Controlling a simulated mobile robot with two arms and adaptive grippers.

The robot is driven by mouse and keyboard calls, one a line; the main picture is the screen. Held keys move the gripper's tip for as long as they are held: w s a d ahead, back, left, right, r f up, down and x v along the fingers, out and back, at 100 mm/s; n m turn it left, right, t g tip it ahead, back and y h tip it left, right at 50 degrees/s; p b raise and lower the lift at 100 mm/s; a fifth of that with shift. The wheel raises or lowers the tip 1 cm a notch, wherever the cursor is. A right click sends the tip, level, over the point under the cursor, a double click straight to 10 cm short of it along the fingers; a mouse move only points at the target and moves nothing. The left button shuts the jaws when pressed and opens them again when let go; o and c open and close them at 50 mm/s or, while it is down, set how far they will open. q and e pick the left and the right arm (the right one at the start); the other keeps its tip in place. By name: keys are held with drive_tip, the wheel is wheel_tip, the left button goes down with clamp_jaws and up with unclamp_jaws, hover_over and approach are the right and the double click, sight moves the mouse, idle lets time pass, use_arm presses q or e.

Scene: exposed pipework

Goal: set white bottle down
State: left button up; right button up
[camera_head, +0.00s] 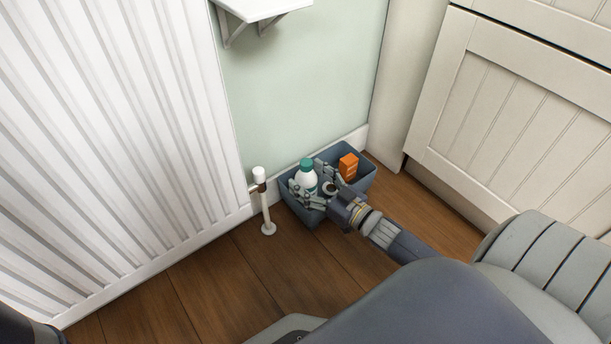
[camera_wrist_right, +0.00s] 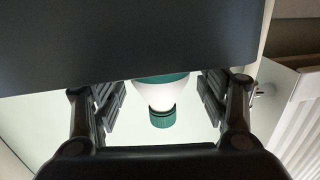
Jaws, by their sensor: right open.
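The white bottle (camera_head: 306,180) with a green cap stands in the left part of a blue-grey bin (camera_head: 366,178) on the floor. My right gripper (camera_head: 311,190) is open, with its fingers on either side of the bottle. In the right wrist view, the bottle (camera_wrist_right: 160,95) shows between the two spread fingers of the gripper (camera_wrist_right: 163,100), with a visible gap on each side. The bottle's lower part is hidden by the gripper and bin in the head view. My left gripper is not in view.
An orange block-like item (camera_head: 348,167) is in the right part of the bin. A white radiator (camera_head: 110,140) with a valve pipe (camera_head: 266,205) stands left of the bin. A cream cabinet (camera_head: 520,110) is at right. A white shelf (camera_head: 262,8) hangs above. Wooden floor (camera_head: 190,290) is clear in front.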

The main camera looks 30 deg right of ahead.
drive_tip(key=p+v, duration=0.4)
drive_tip(key=v, duration=0.6)
drive_tip(key=shift+s+p, duration=0.25)
drive_tip(key=shift+p, duration=0.05)
drive_tip(key=shift+d, duration=0.1)
